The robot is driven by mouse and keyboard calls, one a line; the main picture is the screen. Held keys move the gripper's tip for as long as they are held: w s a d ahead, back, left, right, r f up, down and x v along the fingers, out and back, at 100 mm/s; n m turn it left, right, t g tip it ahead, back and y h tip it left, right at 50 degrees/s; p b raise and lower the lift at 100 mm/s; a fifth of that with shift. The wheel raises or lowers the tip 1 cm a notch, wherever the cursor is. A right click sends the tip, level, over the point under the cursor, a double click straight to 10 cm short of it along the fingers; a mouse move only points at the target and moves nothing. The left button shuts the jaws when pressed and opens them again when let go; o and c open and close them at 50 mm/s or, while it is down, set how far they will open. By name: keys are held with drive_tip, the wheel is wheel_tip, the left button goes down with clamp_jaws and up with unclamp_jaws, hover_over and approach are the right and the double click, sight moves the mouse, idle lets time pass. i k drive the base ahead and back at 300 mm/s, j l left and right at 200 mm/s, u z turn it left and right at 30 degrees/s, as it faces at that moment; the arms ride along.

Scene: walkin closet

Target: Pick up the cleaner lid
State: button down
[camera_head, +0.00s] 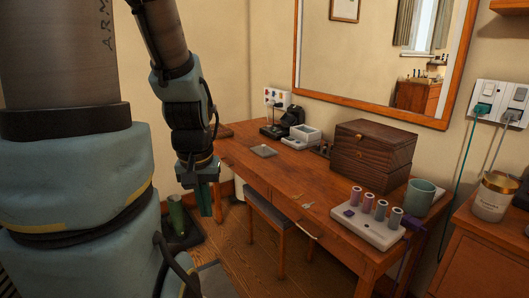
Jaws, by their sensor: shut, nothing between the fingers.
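A small flat greyish square plate (263,151), which looks like the cleaner lid, lies on the left part of the wooden desk (255,170). Behind it and to its right stands a pale open-topped box (301,136), perhaps the cleaner; its inside is too small to make out. My gripper (205,206) hangs pointing down at the left end of the desk, left of the plate and apart from it. Its fingers are shut with nothing held.
A black device (288,122) stands behind the plate. A dark wooden box (373,155), a rack of several cylinders (367,228) and a green mug (419,196) fill the right side. A stool (278,222) is under the desk. A green bottle (177,216) stands low at left.

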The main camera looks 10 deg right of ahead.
sight(263, 150)
drive_tip(key=i+j, duration=0.1)
drive_tip(key=i, duration=0.65)
drive_tip(key=i+j, duration=0.1)
drive_tip(key=i, duration=0.7)
drive_tip(key=i+j, duration=0.15)
drive_tip(key=i, duration=0.6)
drive_tip(key=i+l+z, duration=0.05)
